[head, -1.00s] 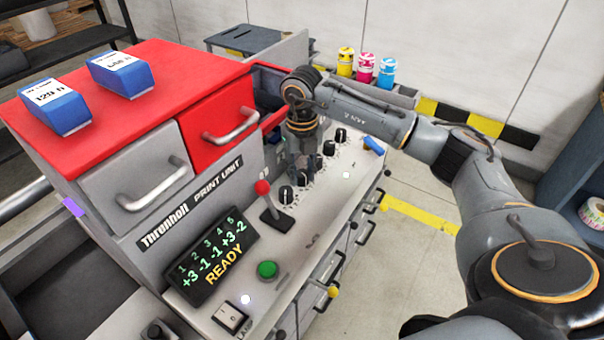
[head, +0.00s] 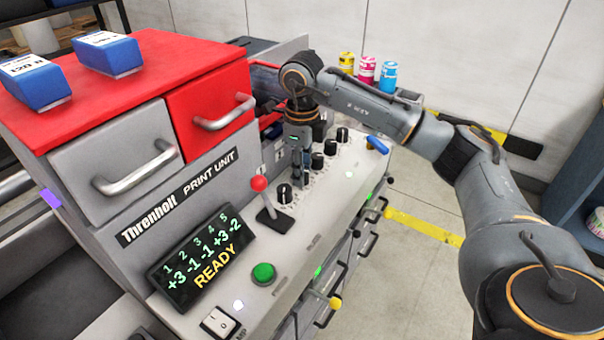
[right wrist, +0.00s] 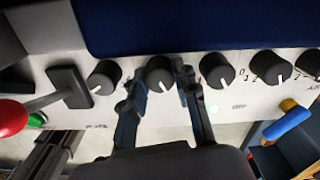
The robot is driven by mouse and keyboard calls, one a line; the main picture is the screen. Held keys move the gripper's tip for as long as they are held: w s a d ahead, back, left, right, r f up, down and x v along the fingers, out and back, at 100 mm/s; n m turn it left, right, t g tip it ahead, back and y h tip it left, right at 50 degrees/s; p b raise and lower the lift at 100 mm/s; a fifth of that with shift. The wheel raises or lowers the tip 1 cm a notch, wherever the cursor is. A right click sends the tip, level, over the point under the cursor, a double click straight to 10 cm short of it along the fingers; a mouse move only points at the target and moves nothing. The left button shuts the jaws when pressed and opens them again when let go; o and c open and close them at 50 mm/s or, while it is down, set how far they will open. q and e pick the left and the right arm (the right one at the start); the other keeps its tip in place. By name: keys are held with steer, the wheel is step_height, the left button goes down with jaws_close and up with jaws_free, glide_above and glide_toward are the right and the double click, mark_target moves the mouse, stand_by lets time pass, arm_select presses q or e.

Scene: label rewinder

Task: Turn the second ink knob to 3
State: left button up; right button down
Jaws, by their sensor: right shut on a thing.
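A row of black ink knobs with white pointer lines runs along the grey panel of the print unit. The second ink knob (right wrist: 160,73) sits between the two fingers of my right gripper (right wrist: 158,88) in the right wrist view, its pointer toward the bottom. In the head view my right gripper (head: 301,178) points down over the row and hides most of that knob. The first knob (head: 284,193) is free beside it. The display (head: 203,262) reads +3, -1, -1, +3, -2 under 1 to 5, with READY below. My left gripper is not in view.
A red-balled lever (head: 259,184) stands close to the first knob. A green button (head: 263,273) and a rocker switch (head: 219,321) are nearer the front. The third knob (right wrist: 217,70) is close beside the right finger. A blue handle (head: 377,145) is at the panel's far end.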

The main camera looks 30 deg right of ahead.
steer(key=shift+n, duration=0.6)
steer(key=c, duration=1)
jaws_free()
step_height(320, 180, up, 12)
